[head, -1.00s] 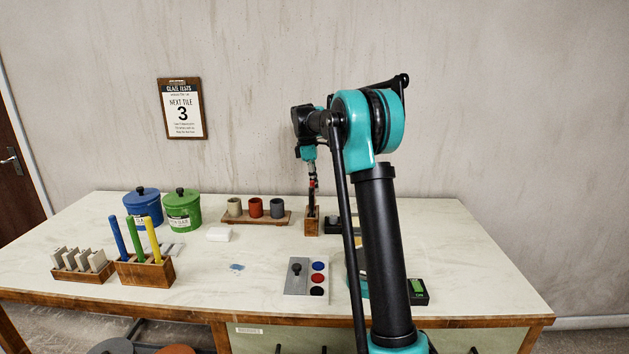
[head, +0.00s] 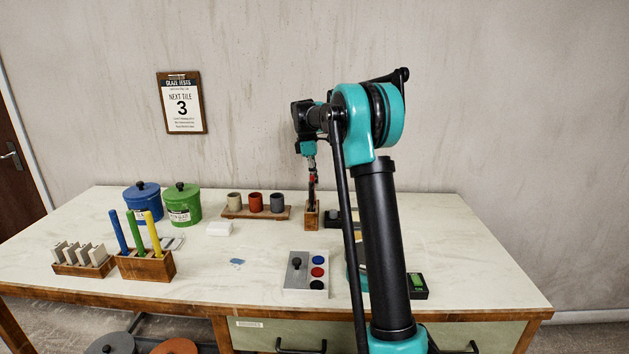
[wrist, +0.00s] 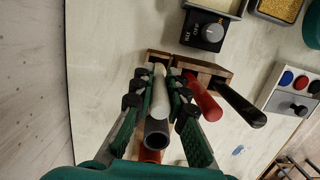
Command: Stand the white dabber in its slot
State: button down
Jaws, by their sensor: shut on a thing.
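My gripper (wrist: 160,100) is shut on the white dabber (wrist: 160,88) in the wrist view, with a finger on each side of it. The dabber's far end is over the wooden block (wrist: 212,66). I cannot tell how deep that end sits in a slot. A red dabber (wrist: 203,98) and a black dabber (wrist: 242,105) stand in the block beside it. In the head view my gripper (head: 312,178) is above the block (head: 312,218), pointing down, and the white dabber is not clear there.
The wall is behind.

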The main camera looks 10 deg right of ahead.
jog(key=shift+f, duration=2.5)
dwell(0.4)
jog(key=c, duration=1.4)
grip_release()
jog(key=shift+c, duration=0.2)
jog(key=shift+r, duration=0.1)
jog(key=shift+r, duration=3.4)
